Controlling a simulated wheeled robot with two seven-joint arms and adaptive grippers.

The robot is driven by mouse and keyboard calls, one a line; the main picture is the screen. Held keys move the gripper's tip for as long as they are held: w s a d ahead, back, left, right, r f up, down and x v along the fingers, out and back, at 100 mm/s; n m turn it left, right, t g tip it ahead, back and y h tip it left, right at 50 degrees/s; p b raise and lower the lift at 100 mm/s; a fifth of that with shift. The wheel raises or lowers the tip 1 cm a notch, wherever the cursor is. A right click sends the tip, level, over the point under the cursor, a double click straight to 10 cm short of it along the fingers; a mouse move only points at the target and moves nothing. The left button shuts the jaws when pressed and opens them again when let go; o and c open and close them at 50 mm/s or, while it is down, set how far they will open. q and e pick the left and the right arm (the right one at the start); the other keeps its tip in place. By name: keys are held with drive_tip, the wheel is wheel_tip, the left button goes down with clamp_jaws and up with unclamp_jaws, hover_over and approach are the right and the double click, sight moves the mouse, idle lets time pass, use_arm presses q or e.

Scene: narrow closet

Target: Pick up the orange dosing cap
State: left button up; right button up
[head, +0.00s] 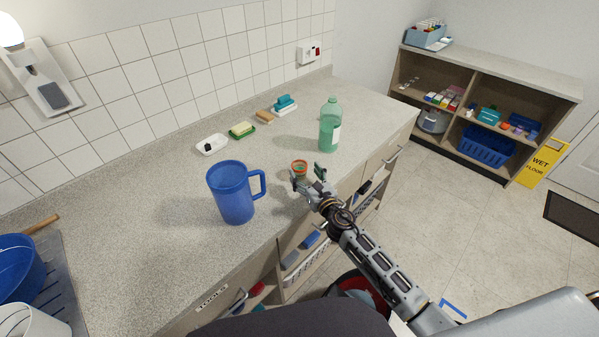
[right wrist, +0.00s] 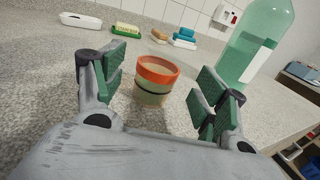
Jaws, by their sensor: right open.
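The orange dosing cap (head: 299,167) is a small cup with an orange rim and a paler body, upright on the grey speckled counter. In the right wrist view the cap (right wrist: 155,80) stands just ahead, centred between my fingers. It does not touch either finger. My right gripper (head: 308,175) is open and empty, low over the counter. Its two green-padded fingers (right wrist: 160,88) frame the cap. My left gripper is not in view.
A blue jug (head: 230,192) stands left of the cap. A green bottle (head: 329,127) stands behind and right of it. A white dish (head: 212,144) and sponges (head: 242,129) lie along the tiled wall. The counter right beside the cap is clear.

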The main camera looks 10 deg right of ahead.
sight(303, 171)
drive_tip(key=shift+f+x, duration=0.15)
drive_tip(key=shift+x, duration=1.15)
drive_tip(key=shift+f+x, duration=0.1)
drive_tip(key=shift+x, duration=1.15)
drive_tip(key=c, duration=1.2)
